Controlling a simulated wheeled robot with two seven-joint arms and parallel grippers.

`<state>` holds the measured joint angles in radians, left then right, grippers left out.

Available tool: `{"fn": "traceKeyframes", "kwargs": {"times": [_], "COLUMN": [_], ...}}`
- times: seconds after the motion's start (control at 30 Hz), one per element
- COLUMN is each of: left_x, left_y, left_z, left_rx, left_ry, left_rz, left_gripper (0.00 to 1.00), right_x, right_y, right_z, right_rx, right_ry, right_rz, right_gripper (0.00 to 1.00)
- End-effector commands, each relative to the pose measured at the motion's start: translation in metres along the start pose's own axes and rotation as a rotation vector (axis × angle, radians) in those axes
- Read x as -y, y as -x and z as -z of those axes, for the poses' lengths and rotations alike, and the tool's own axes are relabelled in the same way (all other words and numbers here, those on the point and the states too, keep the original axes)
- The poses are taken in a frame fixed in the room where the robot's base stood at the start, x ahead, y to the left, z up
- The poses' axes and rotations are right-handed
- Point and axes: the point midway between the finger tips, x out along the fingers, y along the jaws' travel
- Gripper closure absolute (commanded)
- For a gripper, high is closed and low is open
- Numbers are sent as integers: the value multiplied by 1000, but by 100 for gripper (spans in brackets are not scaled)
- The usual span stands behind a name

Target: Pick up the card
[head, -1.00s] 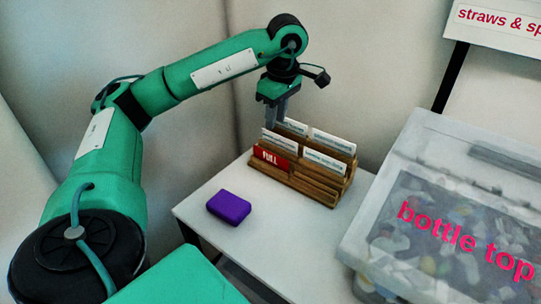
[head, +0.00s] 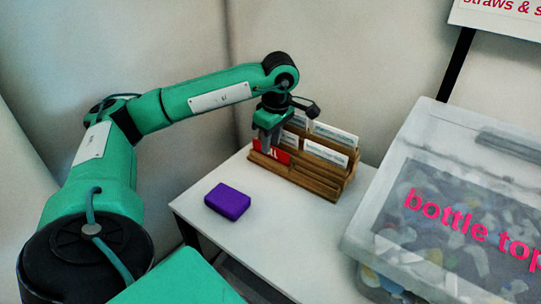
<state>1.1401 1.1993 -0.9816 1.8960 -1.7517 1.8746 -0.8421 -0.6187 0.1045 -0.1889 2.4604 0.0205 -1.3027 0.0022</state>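A wooden card rack (head: 318,187) stands on the white table and holds several cards upright. A red card (head: 282,157) sits at the left of its front row; my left gripper hides part of its lettering. White cards with printed lines stand behind it, one at the right (head: 325,152) and one further back (head: 334,134). My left gripper (head: 267,148) points down, its fingers overlapping the red card's left part in the picture. I cannot tell whether the fingers touch or straddle the card, nor how far they are apart. My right gripper is out of view.
A purple block (head: 228,201) lies on the white table (head: 262,232), left of the rack. A clear bin with a "bottle top" label (head: 455,220) stands close at the right. A wall is behind the rack. Bare table lies in front of the rack.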

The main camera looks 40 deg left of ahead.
Motion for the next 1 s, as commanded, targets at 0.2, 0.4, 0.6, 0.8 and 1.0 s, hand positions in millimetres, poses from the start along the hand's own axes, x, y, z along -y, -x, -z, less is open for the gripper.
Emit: {"fn": "traceKeyframes", "kwargs": {"times": [0.2,0.4,0.6,0.8,1.0], "left_x": [0,0,0,0,-1], "left_y": [0,0,0,6,31], "left_z": [0,0,0,0,3], "left_rx": [0,0,0,1,1], "left_ry": [0,-1,-1,0,-1], "left_rz": [0,0,0,-1,-3], "left_gripper": [82,100,100,100,100], "right_x": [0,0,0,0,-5], "right_y": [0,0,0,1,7], "right_z": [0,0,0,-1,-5], "right_rx": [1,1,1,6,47], "right_ry": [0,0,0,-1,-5], "right_rz": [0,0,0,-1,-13], "right_gripper": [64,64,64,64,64]}}
